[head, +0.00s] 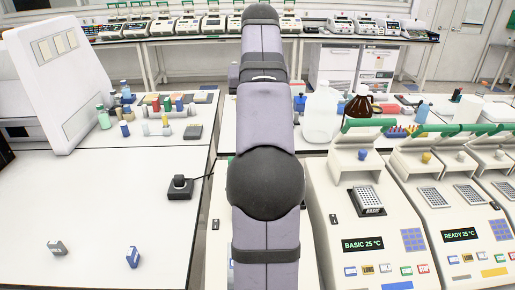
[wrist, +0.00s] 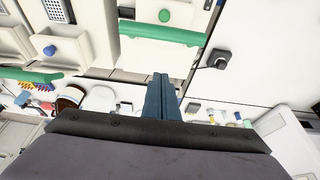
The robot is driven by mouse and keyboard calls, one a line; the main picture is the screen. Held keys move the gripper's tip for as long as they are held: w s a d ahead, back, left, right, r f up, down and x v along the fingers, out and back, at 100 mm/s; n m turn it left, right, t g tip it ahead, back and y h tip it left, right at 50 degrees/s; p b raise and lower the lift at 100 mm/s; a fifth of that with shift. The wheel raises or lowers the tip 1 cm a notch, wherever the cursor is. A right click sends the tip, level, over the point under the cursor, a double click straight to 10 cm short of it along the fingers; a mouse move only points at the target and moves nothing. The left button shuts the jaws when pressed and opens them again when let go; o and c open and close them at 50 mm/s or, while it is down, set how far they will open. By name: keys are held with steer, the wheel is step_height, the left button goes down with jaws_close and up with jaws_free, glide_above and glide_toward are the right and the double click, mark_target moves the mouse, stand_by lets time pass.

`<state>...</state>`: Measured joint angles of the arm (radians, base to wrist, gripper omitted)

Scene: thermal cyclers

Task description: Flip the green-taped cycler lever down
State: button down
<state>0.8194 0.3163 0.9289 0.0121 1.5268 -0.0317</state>
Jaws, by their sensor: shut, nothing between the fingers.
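The cycler with a green knob (wrist: 164,16) shows at the top middle of the wrist view. Its lever is a wide green bar (wrist: 160,33) across the lid edge. In the head view my arm hides most of this cycler, and its tape label cannot be seen. My gripper (wrist: 161,77) is shut and empty, its dark blue fingers pointing at the bar. The fingertips appear just short of the bar in the picture; the depth gap is hard to judge. The gripper is hidden behind my arm in the head view.
A cycler with a blue knob (head: 363,154) and blue tape stands to the right, then one with a yellow knob (head: 426,157); their green bars are raised. A small black device (head: 180,188) sits on the left bench. Bottles (head: 320,112) stand behind. The left bench front is mostly clear.

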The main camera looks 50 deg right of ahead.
step_height(320, 180, down, 9)
steer(key=p, duration=0.1)
steer(key=shift+f, duration=0.2)
stand_by(0.5)
steer(key=shift+s+a, duration=0.15)
steer(key=shift+a, duration=0.05)
steer(key=shift+f+b, duration=0.15)
steer(key=shift+b, duration=0.35)
steer(key=b, duration=0.3)
steer(key=shift+s+a+f+t+h, duration=0.15)
steer(key=shift+s+a+t+h, duration=0.05)
steer(key=shift+t+h, duration=0.2)
steer(key=shift+s+a+f+b, duration=0.1)
steer(key=shift+b, duration=0.65)
